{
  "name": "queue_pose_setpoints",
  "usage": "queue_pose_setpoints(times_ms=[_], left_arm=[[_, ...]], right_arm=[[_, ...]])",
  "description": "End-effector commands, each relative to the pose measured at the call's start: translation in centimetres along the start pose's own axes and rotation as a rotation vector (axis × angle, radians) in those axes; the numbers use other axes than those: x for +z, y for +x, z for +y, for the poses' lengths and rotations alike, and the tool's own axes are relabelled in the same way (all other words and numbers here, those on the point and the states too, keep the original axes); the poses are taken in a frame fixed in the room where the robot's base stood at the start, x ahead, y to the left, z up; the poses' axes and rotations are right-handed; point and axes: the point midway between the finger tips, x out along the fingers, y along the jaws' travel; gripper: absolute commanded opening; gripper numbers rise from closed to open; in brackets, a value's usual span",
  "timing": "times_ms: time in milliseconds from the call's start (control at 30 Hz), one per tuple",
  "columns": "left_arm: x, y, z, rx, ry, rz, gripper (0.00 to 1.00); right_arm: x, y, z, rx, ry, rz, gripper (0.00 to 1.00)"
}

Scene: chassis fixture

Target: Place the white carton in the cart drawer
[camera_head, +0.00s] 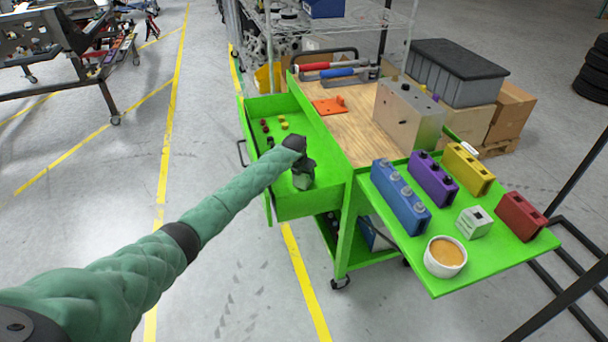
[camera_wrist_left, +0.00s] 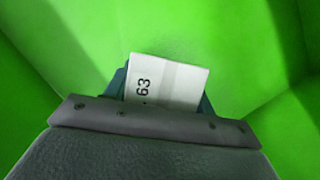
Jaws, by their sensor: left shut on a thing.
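My left gripper (camera_head: 303,178) reaches down into the open green cart drawer (camera_head: 322,204). In the left wrist view the gripper (camera_wrist_left: 163,88) is shut on a white carton (camera_wrist_left: 168,80) marked "63", with teal fingers on both sides of it. Green drawer surfaces (camera_wrist_left: 245,50) surround the carton in that view. I cannot tell whether the carton touches the drawer floor. In the head view the held carton is hidden behind my gripper. My right gripper is in neither view.
Small red, yellow and dark parts (camera_head: 284,122) lie toward the drawer's far end. A side shelf (camera_head: 440,282) holds blue, purple, yellow and red blocks, a whitish block (camera_head: 474,221) and a bowl (camera_head: 445,257). A metal box (camera_head: 408,112) stands on the wooden top.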

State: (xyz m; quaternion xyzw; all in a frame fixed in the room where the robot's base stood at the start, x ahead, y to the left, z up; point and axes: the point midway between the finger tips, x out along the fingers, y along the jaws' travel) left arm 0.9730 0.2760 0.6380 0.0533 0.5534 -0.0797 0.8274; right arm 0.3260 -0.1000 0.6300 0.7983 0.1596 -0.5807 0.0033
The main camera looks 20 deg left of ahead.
Motion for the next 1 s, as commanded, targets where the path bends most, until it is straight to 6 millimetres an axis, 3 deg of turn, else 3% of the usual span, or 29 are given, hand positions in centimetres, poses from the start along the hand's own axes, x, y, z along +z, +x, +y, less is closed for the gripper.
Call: queue_pose_setpoints(times_ms=[500,533,600,1000], left_arm=[[-0.41,1.08,0.03,0.001,0.000,-0.001,0.21],[-0.44,1.05,0.02,0.000,0.000,0.000,0.60],[-0.45,1.05,0.02,0.000,0.000,0.000,0.74],[-0.32,0.67,0.02,0.000,0.000,-0.001,0.76]], right_arm=[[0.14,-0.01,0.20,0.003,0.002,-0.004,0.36],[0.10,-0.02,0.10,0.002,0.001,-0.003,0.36],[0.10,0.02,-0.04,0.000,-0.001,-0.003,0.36],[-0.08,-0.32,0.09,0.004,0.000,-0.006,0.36]])
